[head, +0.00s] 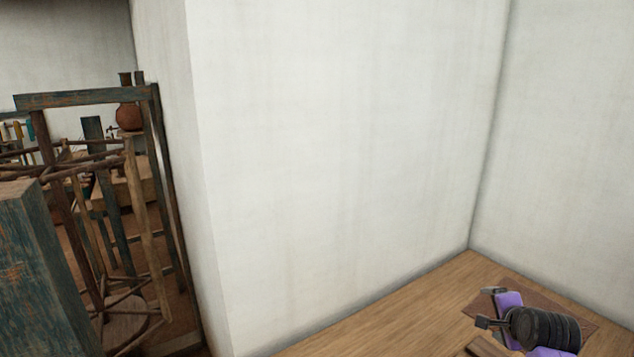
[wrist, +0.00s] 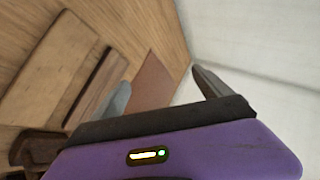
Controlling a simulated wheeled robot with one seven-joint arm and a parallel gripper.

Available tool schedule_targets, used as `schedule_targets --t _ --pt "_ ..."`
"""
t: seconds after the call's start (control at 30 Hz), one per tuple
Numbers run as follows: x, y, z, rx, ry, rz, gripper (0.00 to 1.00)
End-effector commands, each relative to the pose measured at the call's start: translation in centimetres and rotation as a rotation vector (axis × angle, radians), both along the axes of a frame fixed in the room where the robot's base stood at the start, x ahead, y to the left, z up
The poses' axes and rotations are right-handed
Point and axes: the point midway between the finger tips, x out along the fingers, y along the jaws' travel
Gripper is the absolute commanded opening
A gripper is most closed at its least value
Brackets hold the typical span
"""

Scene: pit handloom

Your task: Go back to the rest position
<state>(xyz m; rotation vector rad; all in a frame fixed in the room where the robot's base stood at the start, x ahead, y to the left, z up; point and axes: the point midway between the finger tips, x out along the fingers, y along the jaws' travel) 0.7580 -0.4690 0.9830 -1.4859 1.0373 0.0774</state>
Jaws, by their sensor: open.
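My gripper (head: 486,306) shows at the lower right of the head view, above a wooden surface (head: 400,308) close to the white wall. In the wrist view my gripper (wrist: 163,92) has its two grey fingers spread apart with nothing between them. Beyond the fingers lie a brown mat (wrist: 152,82) and the white wall (wrist: 240,40). Most of my arm is outside the head view.
Wooden boards (wrist: 55,65) lie on the surface, left in the wrist view. A wooden frame (head: 85,98) with spokes stands at the left of the head view, with a clay pot (head: 129,117) behind it. Walls meet in a corner beyond my gripper.

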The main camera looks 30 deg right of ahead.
Motion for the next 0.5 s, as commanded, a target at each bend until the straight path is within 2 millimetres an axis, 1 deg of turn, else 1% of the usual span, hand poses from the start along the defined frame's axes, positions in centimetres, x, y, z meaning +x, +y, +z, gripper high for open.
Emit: schedule_targets --t 0.03,0.13,0.23,0.27,0.3,0.37,0.4,0.47,0.5 --pt "0.2 2.1 -0.7 -0.093 0.010 0.067 0.89" --pt "0.3 5.8 -0.8 -0.285 0.028 0.186 0.89" --pt "-0.2 9.9 -0.8 -0.462 0.047 0.287 0.89" --pt "-0.5 11.2 -0.8 -0.511 0.053 0.314 0.89" --pt "-0.9 12.9 -0.7 -0.575 0.060 0.349 0.89" --pt "-1.6 15.5 -0.5 -0.667 0.071 0.399 0.89" --pt "-2.2 17.2 -0.4 -0.725 0.078 0.429 0.89" --pt "-3.3 19.8 -0.1 -0.810 0.087 0.472 0.89" --pt "-4.0 21.4 0.2 -0.862 0.092 0.499 0.89"
